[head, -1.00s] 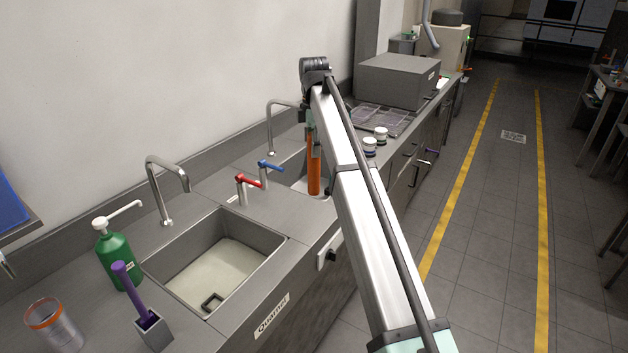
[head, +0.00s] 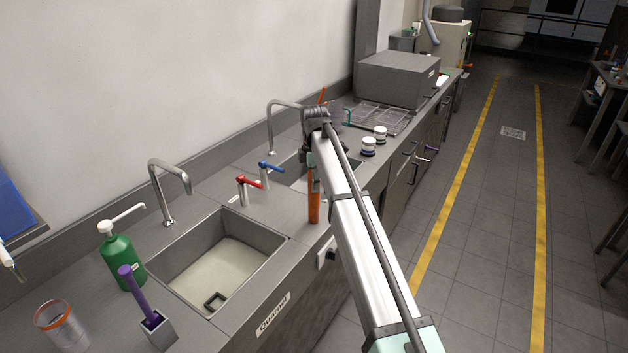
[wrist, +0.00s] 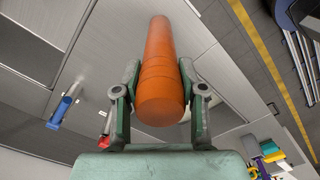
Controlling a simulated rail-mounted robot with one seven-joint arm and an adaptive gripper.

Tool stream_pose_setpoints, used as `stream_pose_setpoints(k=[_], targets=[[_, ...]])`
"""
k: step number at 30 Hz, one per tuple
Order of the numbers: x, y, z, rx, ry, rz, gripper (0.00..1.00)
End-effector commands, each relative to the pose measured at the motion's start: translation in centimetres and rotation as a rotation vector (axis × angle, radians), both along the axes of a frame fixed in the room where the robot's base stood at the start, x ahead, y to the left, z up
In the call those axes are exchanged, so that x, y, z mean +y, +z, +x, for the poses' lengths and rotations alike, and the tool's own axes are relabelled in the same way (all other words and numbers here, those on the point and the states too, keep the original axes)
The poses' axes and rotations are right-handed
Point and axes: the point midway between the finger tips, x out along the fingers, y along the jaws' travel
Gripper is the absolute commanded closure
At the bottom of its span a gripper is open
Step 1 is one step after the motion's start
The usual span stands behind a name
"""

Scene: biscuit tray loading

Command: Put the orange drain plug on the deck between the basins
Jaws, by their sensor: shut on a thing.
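The orange drain plug (head: 314,207) is a long orange cylinder held upright below my wrist in the head view. Its lower end appears over the front of the steel deck (head: 284,207) between the two basins; I cannot tell whether it touches. In the wrist view the plug (wrist: 160,70) lies between both fingers of my gripper (wrist: 159,75), which is shut on it. The near basin (head: 262,240) is open in front. The far basin (head: 287,178) is partly hidden by my arm.
Red (head: 246,182) and blue (head: 270,168) tap levers stand on the deck left of the plug. A green soap bottle (head: 121,262) and a purple-handled brush (head: 137,294) stand by the near basin. Two small jars (head: 369,147) stand beyond my arm.

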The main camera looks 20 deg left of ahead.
Motion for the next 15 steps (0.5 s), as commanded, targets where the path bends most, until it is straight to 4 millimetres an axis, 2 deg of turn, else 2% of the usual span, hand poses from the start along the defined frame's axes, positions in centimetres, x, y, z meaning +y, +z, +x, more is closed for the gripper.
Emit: stream_pose_setpoints(k=[8,9,11,15], targets=[[0.02,-0.19,0.03,-0.001,0.000,0.001,1.00],[0.01,-0.29,0.02,0.000,0.000,0.000,0.56],[0.02,-0.25,0.03,0.000,0.000,0.000,0.35],[0.02,-0.25,0.03,0.000,0.000,0.000,0.34]])
